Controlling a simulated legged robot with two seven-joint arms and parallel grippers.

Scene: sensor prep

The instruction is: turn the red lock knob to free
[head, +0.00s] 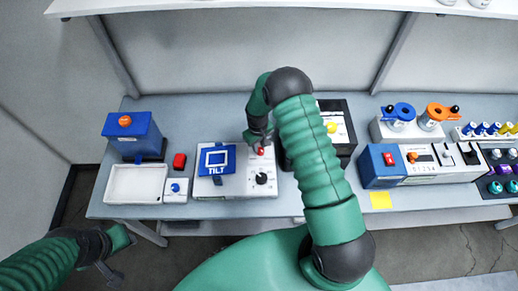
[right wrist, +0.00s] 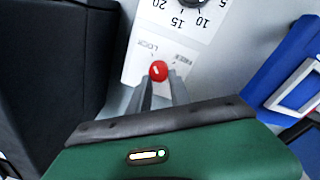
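The red lock knob (head: 261,152) stands on a white panel right of the blue TILT plate (head: 216,159). In the right wrist view the knob (right wrist: 158,71) shows a small white mark, with upside-down LOCK and FREE labels beyond it. My right gripper (head: 258,138) is over the knob. In the right wrist view its two grey fingers (right wrist: 161,90) are apart, with the knob at their tips; I cannot tell whether they touch it. My left gripper (head: 112,258) is at the lower left, away from the table; its finger gap is unclear.
A black dial (head: 262,179) is on the same panel, nearer the front. A black box (head: 340,150) stands close on the right, partly hidden by my right arm. A white tray (head: 136,185) and a blue box (head: 131,131) stand at the left.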

